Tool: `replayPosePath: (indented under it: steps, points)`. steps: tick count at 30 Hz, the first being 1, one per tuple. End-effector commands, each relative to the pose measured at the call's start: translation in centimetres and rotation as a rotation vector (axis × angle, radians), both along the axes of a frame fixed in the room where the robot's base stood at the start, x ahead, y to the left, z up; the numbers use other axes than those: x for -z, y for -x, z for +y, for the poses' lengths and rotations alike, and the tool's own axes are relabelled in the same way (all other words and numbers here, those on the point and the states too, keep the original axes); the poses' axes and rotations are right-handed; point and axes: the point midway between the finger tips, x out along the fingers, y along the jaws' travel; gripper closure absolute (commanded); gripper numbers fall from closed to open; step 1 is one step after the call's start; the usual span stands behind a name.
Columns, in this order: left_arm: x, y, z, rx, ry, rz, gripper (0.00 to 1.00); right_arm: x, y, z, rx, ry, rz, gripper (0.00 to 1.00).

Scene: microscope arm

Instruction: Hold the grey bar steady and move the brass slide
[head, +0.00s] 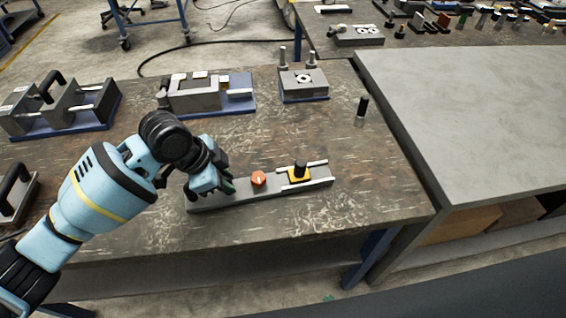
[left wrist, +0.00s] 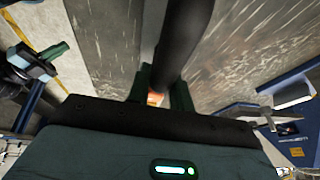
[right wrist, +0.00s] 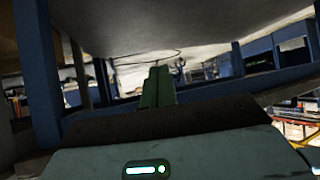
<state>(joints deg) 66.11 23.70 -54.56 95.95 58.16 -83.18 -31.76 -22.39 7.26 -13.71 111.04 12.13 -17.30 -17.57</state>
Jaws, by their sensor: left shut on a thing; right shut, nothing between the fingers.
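The grey bar (head: 280,191) lies on the worn brown table near its front edge. It carries an orange knob (head: 258,178). The brass slide (head: 299,177), yellow with a black knob on top, sits between light rails toward the bar's right end. My left gripper (head: 228,187) is shut on the grey bar left of the orange knob; the contact is partly hidden. In the left wrist view its green fingers (left wrist: 158,92) flank the bar. My right gripper (right wrist: 158,88) is outside the head view; in the right wrist view its fingers are together and empty.
Fixtures on blue bases stand behind: a grey block with two posts (head: 303,84), a clamp-like block (head: 195,93) and a handled one (head: 65,105). A black-topped post (head: 361,110) stands at the right. The grey table (head: 480,110) beyond is bare in front.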

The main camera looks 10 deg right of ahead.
Motion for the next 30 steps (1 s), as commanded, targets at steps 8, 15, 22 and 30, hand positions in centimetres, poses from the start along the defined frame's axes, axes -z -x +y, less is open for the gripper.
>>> replayPosePath:
  steps: [8,15,22,30]
  points:
    - [-0.2,-0.1,0.0,0.001,0.002,-0.004,1.0,-6.1,-8.9,8.0,-0.239,-0.045,-0.258,1.0]
    - [-0.2,-0.1,0.0,0.0,0.002,-0.003,1.0,-10.7,-5.6,19.9,-0.618,-0.251,-0.2,1.0]
    - [-0.2,-0.1,0.0,0.0,0.003,-0.004,1.0,-12.9,-5.7,23.9,-0.907,-0.232,-0.156,1.0]
    - [-0.2,-0.1,0.0,0.0,0.003,-0.004,1.0,-15.0,-7.1,25.2,-1.224,-0.096,-0.102,1.0]
